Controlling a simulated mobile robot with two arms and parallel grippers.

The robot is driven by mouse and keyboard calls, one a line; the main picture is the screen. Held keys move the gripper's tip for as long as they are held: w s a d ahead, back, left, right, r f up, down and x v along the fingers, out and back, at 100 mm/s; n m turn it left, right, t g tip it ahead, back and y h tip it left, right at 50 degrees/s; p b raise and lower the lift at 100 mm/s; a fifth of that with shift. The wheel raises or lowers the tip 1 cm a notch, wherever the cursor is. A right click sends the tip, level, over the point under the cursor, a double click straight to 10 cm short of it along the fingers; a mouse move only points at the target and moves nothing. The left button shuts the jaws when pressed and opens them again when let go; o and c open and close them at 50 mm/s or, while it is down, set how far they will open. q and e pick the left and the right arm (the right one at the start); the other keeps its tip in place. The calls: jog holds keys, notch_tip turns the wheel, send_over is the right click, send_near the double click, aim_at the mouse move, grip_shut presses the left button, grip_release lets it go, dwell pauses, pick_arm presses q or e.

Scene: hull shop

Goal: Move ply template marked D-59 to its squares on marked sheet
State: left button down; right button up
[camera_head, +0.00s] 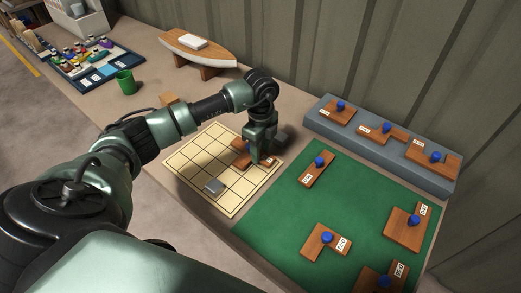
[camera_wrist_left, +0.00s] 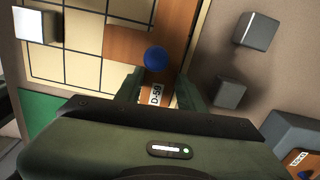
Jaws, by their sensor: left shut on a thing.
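The template is over the right part of the marked sheet (camera_head: 203,146), a cream board with dark grid lines, also in the wrist view (camera_wrist_left: 85,72). The gripper hides part of the template. I cannot tell whether it touches the sheet. My right gripper is not in view.
A grey block (camera_head: 213,187) sits on the sheet's near part. Grey blocks (camera_wrist_left: 256,31) stand right of the template. A green mat (camera_head: 285,222) holds several knobbed templates; a grey ledge (camera_head: 383,150) holds more. A green mug (camera_head: 125,83) stands farther left.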

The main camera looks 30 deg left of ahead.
pick_arm(q)
jog(key=shift+f, duration=0.4)
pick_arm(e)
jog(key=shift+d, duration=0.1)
pick_arm(q)
jog(key=shift+f, duration=0.1)
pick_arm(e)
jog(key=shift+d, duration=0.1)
pick_arm(q)
jog(key=c, duration=0.9)
grip_release()
jog(key=shift+o, duration=0.2)
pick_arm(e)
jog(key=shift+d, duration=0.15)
pick_arm(q)
notch_tip(320, 180, up, 12)
jog(key=b, duration=0.2)
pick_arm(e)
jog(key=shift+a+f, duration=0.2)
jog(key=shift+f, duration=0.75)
